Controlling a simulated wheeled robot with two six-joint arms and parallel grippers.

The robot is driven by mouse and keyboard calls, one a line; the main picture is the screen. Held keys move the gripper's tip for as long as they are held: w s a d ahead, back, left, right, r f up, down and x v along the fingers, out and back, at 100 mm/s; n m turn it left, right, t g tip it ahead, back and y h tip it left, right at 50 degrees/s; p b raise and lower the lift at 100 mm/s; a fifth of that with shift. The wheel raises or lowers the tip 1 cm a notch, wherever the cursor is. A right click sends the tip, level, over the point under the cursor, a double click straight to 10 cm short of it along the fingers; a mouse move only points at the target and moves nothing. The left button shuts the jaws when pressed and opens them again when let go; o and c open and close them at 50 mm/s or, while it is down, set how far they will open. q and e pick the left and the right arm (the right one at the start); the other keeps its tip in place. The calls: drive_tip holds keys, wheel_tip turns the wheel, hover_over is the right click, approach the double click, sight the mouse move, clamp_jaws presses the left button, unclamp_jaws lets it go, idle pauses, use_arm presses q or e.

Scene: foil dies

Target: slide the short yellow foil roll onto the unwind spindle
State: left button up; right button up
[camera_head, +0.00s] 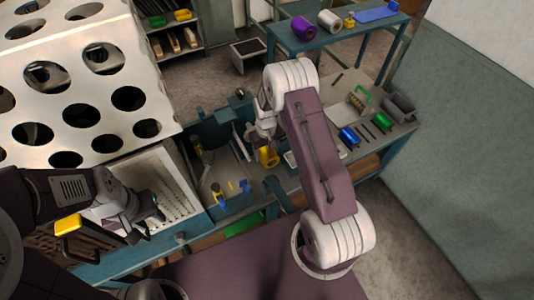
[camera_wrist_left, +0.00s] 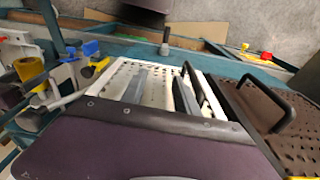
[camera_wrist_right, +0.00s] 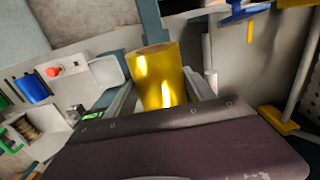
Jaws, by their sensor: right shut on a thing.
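The short yellow foil roll (camera_head: 268,157) is held upright or nearly so in my right gripper (camera_head: 264,138), above the workbench. In the right wrist view the yellow roll (camera_wrist_right: 160,78) sits between the two grey fingers, which close on its sides. It also shows at the left of the left wrist view (camera_wrist_left: 95,68). My left gripper (camera_head: 145,212) is far to the left, over the white perforated tray; its fingers are apart and empty in the left wrist view (camera_wrist_left: 165,90). Pale rods stand around the machine near the roll; I cannot tell which is the unwind spindle.
A blue roll (camera_head: 348,137) and a green roll (camera_head: 380,120) lie on the bench at right. A purple roll (camera_head: 303,28) and a white roll (camera_head: 328,20) stand on the back table. The perforated white cover (camera_head: 60,105) fills the upper left.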

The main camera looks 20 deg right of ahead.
drive_tip(key=shift+w+a+b, duration=0.2)
drive_tip(key=shift+w+b, duration=0.7)
drive_tip(key=shift+w, duration=1.4)
drive_tip(key=o, duration=1.8)
drive_tip(key=shift+o, duration=0.2)
wheel_tip(320, 180, up, 8)
drive_tip(key=b, duration=0.2)
drive_tip(key=shift+r+b, duration=0.2)
drive_tip(key=shift+b, duration=0.1)
drive_tip(key=shift+r, duration=0.4)
